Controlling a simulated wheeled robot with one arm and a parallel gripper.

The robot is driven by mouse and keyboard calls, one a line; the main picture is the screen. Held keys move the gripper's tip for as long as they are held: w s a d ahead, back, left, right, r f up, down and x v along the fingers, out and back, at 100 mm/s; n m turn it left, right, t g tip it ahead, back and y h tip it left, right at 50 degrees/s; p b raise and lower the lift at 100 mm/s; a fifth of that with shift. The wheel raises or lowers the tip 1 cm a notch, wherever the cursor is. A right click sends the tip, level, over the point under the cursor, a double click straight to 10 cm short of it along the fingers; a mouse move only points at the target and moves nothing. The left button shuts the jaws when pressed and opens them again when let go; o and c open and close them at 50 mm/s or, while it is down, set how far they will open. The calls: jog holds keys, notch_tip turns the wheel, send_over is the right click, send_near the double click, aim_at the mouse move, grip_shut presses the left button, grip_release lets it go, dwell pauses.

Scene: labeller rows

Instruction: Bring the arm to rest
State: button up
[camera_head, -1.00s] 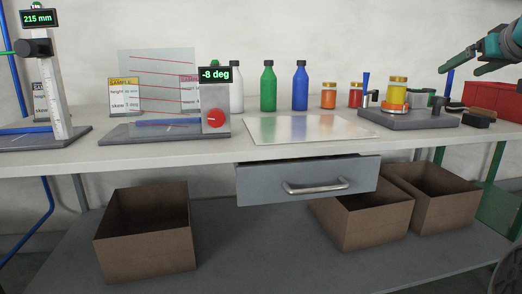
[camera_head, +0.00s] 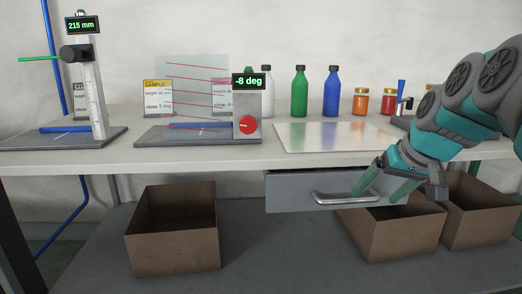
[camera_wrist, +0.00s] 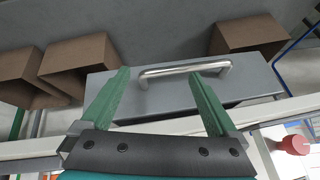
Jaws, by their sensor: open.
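My gripper (camera_head: 385,187) is in front of the right part of the grey drawer (camera_head: 290,191) under the bench top. Its two green fingers are apart with nothing between them. In the wrist view my gripper (camera_wrist: 160,95) points at the drawer front, and the metal handle (camera_wrist: 185,70) lies beyond and between the fingertips. I cannot tell for sure whether a finger touches the handle; it seems clear of it. The drawer stands slightly forward of the bench edge. My arm covers the right part of the bench top.
Open brown boxes stand on the lower shelf, one at left (camera_head: 172,232) and two at right (camera_head: 395,235). The bench top holds a height gauge (camera_head: 88,90), a red-knobbed skew gauge (camera_head: 247,120), a shiny plate (camera_head: 335,136), bottles and jars. Free floor of shelf lies between the boxes.

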jog(key=s+a+f+g+p, duration=0.1)
jog(key=s+a+f+g, duration=0.1)
jog(key=s+a+f, duration=0.35)
jog(key=s+a+f+g, duration=0.2)
jog(key=s+a+f, duration=0.1)
jog(key=s+f, duration=0.45)
jog(key=s+f+g+h, duration=0.1)
jog(key=s+f, duration=0.3)
jog(key=s, duration=0.4)
jog(key=s+a+f+n+g, duration=0.1)
jog(key=s+f+g, duration=0.2)
jog(key=s, duration=0.5)
jog(key=shift+s+f+h+p, duration=0.4)
jog(key=shift+f, duration=0.4)
